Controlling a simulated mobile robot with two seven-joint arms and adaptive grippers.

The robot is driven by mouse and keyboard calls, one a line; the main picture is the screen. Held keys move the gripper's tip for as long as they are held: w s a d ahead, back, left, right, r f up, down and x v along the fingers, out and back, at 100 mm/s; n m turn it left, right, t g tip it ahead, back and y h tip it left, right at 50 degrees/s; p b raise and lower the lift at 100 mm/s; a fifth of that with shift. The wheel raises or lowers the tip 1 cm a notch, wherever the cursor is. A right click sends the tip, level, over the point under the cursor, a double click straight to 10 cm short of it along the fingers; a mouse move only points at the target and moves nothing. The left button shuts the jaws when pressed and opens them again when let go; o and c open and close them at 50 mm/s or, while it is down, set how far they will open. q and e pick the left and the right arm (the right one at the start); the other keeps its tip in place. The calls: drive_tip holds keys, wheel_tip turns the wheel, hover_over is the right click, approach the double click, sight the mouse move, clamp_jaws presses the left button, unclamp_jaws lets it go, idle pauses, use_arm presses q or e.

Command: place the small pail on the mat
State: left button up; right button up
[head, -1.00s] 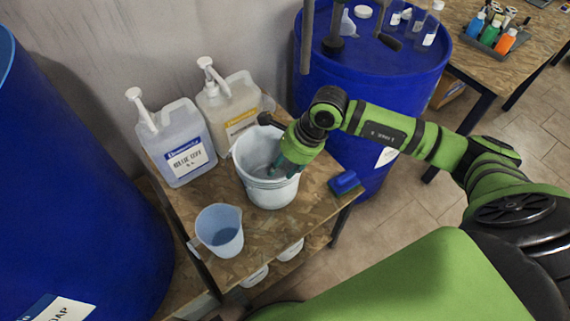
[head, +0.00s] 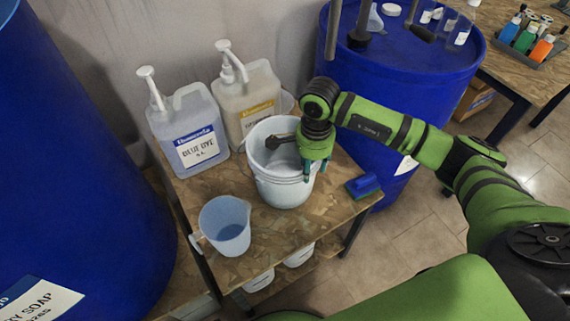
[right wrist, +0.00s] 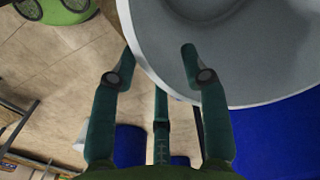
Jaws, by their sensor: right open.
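The white pail (head: 267,184) stands upright on the wooden table (head: 257,232), in front of two pump jugs. In the right wrist view its pale rim (right wrist: 152,84) and grey inside fill the top right. My right gripper (head: 315,170) is at the pail's right rim, pointing down. In the right wrist view my right gripper (right wrist: 160,56) is open, one finger over the pail's inside and the other outside, with the rim between them. I cannot tell whether either finger touches it. I cannot make out a mat. My left gripper is not in view.
A measuring jug (head: 225,228) stands in front of the pail at left. Two pump jugs (head: 188,130) (head: 247,98) stand behind. Large blue drums (head: 75,190) (head: 400,62) flank the table. White containers (head: 259,281) sit below.

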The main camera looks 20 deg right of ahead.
drive_tip(key=shift+f, duration=1.45)
clamp_jaws()
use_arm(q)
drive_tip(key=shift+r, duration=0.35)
use_arm(e)
drive_tip(key=shift+r, duration=0.1)
